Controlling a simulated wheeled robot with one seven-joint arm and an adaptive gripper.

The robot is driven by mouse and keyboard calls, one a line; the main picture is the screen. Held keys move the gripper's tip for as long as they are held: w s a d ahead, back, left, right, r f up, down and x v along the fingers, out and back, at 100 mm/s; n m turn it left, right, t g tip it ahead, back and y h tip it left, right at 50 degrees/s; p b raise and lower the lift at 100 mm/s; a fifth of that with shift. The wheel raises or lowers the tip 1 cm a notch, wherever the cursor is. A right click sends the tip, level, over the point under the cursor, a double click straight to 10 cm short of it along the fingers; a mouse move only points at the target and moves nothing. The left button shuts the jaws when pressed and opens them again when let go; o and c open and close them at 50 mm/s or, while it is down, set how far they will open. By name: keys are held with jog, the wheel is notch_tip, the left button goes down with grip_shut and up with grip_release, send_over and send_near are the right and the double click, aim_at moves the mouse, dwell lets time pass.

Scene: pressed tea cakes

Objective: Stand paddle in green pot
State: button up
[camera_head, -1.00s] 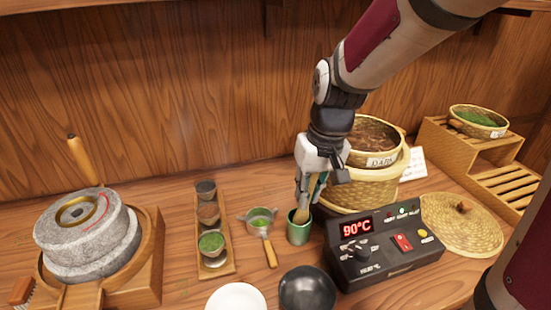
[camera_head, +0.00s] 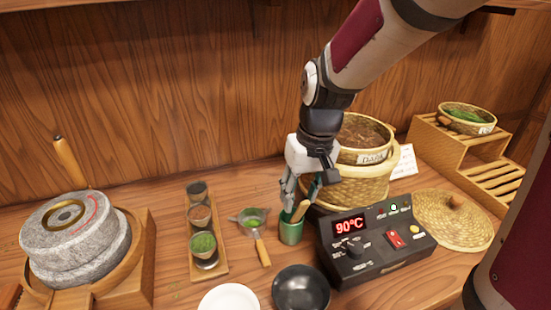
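The green pot (camera_head: 291,232) stands on the wooden counter, left of the black control box. The wooden paddle (camera_head: 300,212) stands in it, tilted, its upper end leaning right against the rim side. My gripper (camera_head: 298,200) is right above the pot, pointing down. Its fingers look spread around and beside the paddle's upper end and no longer closed on it. The paddle's lower end is hidden inside the pot.
The control box (camera_head: 375,245) reading 90°C is close on the right, with a large basket (camera_head: 350,190) behind. A strainer (camera_head: 252,218) lies left, a black bowl (camera_head: 301,290) and white bowl (camera_head: 230,298) in front. A stone mill (camera_head: 75,240) stands far left.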

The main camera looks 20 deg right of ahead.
notch_tip(320, 180, up, 11)
jog(key=s, duration=0.1)
jog(key=shift+s+d+r, duration=0.2)
jog(key=shift+s+d, duration=0.05)
jog(key=shift+d, duration=0.2)
dwell(0.5)
jog(key=s+r+t+p, duration=0.1)
jog(key=s+p, duration=0.1)
jog(key=s, duration=0.7)
jog(key=s+a+r+t+p, duration=0.1)
jog(key=s+r+p, duration=0.1)
jog(key=s, duration=0.7)
jog(key=shift+s+t+h+p, duration=0.15)
jog(key=shift+t+h+p, duration=0.2)
jog(key=shift+p, duration=0.25)
